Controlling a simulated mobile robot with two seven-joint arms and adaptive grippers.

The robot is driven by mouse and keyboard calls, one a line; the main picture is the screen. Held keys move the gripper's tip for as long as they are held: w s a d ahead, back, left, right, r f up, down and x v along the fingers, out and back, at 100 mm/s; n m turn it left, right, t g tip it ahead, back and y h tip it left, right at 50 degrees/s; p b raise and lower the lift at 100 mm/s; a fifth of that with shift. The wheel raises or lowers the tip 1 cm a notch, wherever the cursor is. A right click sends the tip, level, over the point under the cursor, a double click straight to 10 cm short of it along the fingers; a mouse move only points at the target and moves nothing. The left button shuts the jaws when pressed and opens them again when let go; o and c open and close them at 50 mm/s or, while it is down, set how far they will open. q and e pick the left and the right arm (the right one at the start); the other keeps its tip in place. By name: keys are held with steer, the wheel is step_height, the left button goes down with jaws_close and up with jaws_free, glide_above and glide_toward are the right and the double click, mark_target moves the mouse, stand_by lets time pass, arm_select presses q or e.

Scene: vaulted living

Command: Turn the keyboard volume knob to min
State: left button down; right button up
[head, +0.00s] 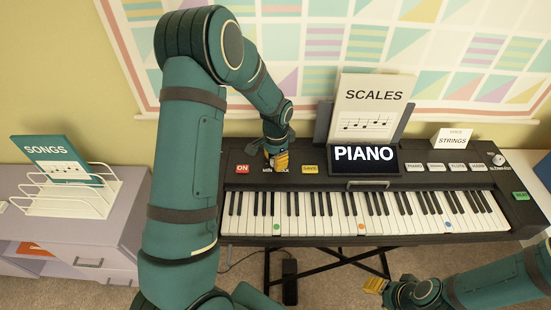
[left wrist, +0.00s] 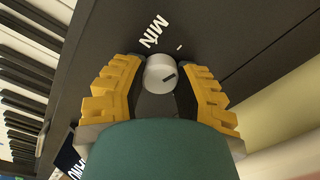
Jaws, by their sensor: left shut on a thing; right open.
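The keyboard (head: 430,183) stands against the wall with a red ON button (head: 243,169) at its upper left. My left gripper (head: 277,160) is over the panel between the ON and yellow buttons and hides the volume knob in the head view. In the left wrist view the white round knob (left wrist: 159,73) sits between the two yellow fingers, which are shut on it. Its dark mark lies at the lower right of its face, away from the MIN label (left wrist: 153,33). My right gripper (head: 376,286) is open and empty, in front of the keyboard at the lower right.
A SCALES book (head: 372,95) stands behind the PIANO screen (head: 365,160). A STRINGS card (head: 452,138) and another knob (head: 498,159) are at the right. A SONGS book (head: 62,160) stands in a white rack on the left cabinet (head: 105,245).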

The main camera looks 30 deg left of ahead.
arm_select(q)
steer(key=n+p, duration=0.1)
steer(key=n, duration=0.5)
steer(key=shift+d, duration=0.1)
steer(key=n+p, duration=0.1)
steer(key=n, duration=0.5)
steer(key=shift+p, duration=0.3)
steer(key=c, duration=0.6)
jaws_free()
step_height(320, 180, up, 12)
